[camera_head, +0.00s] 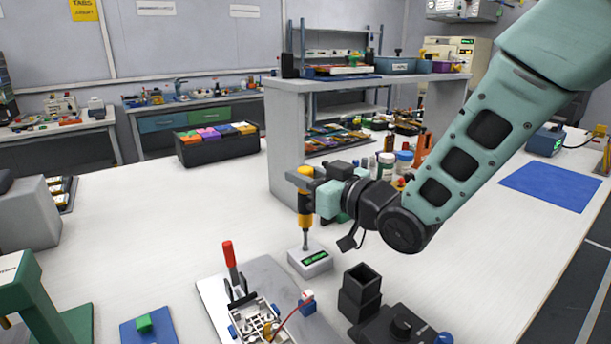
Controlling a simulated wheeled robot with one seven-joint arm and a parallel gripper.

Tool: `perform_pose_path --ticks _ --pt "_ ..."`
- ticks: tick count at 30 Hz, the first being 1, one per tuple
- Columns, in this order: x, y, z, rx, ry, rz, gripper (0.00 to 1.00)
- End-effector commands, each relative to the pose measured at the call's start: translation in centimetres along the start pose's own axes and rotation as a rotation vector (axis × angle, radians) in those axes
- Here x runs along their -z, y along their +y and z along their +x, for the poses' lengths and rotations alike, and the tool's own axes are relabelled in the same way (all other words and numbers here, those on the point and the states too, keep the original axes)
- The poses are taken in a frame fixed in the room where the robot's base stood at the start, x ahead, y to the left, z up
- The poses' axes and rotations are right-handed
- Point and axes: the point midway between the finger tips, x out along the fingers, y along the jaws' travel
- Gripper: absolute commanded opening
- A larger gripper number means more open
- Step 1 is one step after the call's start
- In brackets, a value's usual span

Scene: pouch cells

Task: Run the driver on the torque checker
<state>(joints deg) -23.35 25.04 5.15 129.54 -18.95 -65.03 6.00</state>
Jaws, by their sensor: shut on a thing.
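The driver (305,209) has a yellow-orange and black body with a thin metal shaft pointing straight down. My gripper (304,183) is shut on the upper part of the driver and holds it upright. The torque checker (311,261) is a small light grey box with a green-lit display on its sloped front, lying on the white bench. The driver's tip is at the top of the checker, near its back edge. I cannot tell from this view whether the tip is seated in it.
A clamp fixture with a red handle (230,254) stands on a grey plate in front. A black square holder (361,287) is right of the checker. A grey shelf stand (284,140) rises behind my gripper. Bottles (386,165) stand behind the arm.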

Motion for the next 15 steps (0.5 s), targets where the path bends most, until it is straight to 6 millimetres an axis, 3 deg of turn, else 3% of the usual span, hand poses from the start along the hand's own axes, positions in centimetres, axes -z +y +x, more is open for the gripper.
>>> perform_pose_path --ticks 15 --pt "-0.43 0.01 0.02 0.000 0.002 0.000 0.00"
